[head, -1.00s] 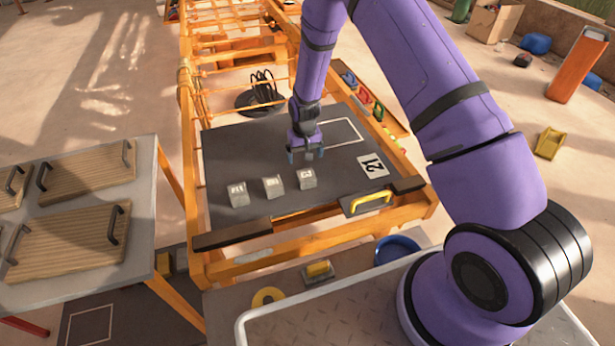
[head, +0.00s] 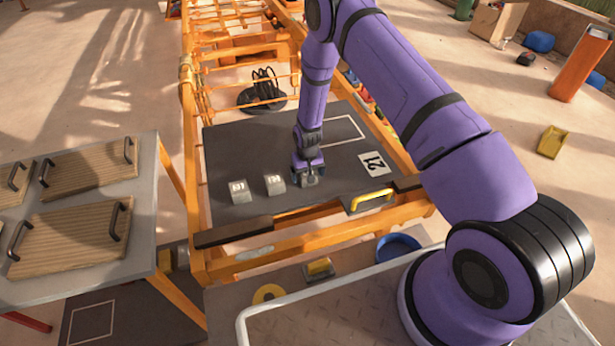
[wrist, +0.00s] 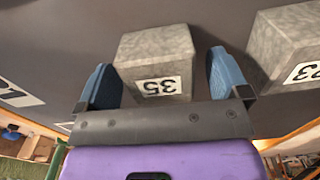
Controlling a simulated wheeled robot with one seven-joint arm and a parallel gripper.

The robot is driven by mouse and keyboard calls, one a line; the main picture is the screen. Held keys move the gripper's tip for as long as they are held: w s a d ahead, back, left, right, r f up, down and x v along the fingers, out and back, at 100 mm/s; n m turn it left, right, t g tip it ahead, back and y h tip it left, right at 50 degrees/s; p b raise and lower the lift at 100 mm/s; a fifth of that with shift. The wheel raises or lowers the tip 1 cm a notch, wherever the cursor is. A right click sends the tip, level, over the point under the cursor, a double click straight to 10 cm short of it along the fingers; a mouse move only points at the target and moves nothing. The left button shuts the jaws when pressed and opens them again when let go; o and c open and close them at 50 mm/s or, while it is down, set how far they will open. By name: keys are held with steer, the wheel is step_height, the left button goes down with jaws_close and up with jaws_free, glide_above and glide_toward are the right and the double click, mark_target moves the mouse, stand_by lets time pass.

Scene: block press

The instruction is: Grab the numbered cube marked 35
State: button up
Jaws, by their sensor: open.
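The grey cube marked 35 (wrist: 155,55) lies between the two blue fingers of my gripper (wrist: 160,80) in the wrist view. The fingers are open, one on each side of the cube, with a narrow gap showing at each. In the head view my gripper (head: 308,178) is low over the dark board and mostly hides this cube. A second grey cube, ending in 3 (wrist: 288,45), stands to the right in the wrist view. In the head view two other numbered cubes stand left of my gripper, the middle cube (head: 274,184) and the leftmost cube (head: 240,191).
The dark board (head: 240,150) rests on an orange frame. A white card marked 21 (head: 374,164) and a yellow handle (head: 371,200) lie to the right. A black coiled thing (head: 262,95) is behind. A table with wooden lids (head: 85,170) stands at left.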

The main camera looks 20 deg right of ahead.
steer(key=shift+f, duration=0.25)
steer(key=c, duration=1.2)
steer(key=shift+c, duration=0.2)
steer(key=shift+r, duration=0.2)
